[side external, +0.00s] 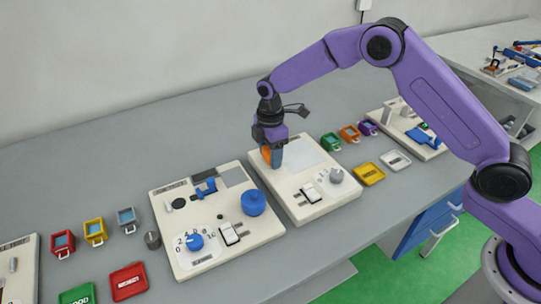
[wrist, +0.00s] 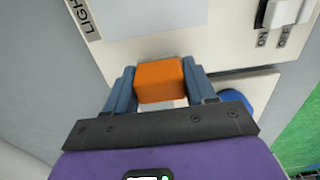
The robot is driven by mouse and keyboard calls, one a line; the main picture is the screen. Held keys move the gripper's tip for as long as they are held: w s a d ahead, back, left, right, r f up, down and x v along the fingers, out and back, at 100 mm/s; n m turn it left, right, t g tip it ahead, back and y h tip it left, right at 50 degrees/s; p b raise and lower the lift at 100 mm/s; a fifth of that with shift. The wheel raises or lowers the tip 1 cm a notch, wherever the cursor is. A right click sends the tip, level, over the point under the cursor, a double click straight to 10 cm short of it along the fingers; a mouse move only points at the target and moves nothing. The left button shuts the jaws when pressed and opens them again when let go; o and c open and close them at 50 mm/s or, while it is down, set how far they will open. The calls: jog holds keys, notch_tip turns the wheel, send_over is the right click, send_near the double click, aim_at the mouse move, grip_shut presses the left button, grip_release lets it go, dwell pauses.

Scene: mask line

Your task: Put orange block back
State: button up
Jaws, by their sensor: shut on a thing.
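My gripper (side external: 274,160) is shut on the orange block (side external: 266,155) and points down over the left part of the right-hand cream panel (side external: 299,210). In the wrist view the orange block (wrist: 160,78) sits between the two blue-grey fingers of my gripper (wrist: 160,90), its top face clear. The panel (wrist: 175,32) lies below it. Whether the block touches the panel, I cannot tell. One finger partly hides the block in the side external view.
The left panel (side external: 190,262) carries a blue knob (side external: 254,202) and a dial (side external: 195,241).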

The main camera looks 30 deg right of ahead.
jog(key=shift+f, duration=0.5)
jog(key=shift+f, duration=0.1)
jog(key=o, duration=1)
jog(key=shift+f, duration=0.1)
notch_tip(320, 180, up, 11)
jog(key=shift+r, duration=0.7)
